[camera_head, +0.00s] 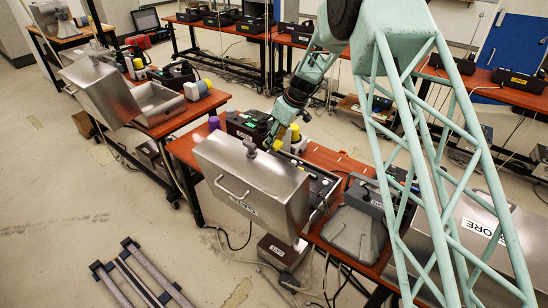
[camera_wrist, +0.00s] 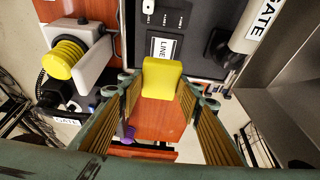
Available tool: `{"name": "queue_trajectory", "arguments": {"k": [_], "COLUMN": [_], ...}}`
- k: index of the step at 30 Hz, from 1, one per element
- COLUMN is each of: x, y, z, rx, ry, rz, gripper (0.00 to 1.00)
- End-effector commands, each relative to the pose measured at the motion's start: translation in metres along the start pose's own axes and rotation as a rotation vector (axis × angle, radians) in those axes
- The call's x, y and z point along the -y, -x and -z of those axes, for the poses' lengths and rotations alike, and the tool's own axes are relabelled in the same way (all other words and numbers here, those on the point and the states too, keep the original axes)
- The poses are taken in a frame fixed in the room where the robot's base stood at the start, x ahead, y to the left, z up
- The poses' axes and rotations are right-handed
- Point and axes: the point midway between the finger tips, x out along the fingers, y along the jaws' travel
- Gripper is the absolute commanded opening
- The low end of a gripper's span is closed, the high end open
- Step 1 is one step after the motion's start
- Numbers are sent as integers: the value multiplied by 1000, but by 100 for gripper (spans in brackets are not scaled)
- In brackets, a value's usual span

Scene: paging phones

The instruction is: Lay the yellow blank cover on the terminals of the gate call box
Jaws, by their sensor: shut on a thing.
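My gripper (camera_wrist: 161,90) is shut on the yellow blank cover (camera_wrist: 163,78), a small block held between its ribbed fingertips. In the head view my gripper (camera_head: 272,138) is small, just behind the raised steel lid of the middle box, and the cover (camera_head: 277,145) shows as a yellow patch. The cover appears apart from the panel. I cannot make out the terminals.
A white device with a yellow ribbed cylinder (camera_wrist: 65,60) is at left. Bare tabletop shows below the cover.

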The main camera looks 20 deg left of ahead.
Motion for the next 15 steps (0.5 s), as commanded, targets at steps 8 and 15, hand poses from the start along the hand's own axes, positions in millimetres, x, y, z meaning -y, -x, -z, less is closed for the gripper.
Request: {"name": "queue_trajectory", "arguments": {"k": [8,15], "x": [0,0], "y": [-33,-39], "z": [-14,-16], "rx": [1,-1], "ry": [-1,0], "rz": [0,-1], "gripper": [22,22]}}
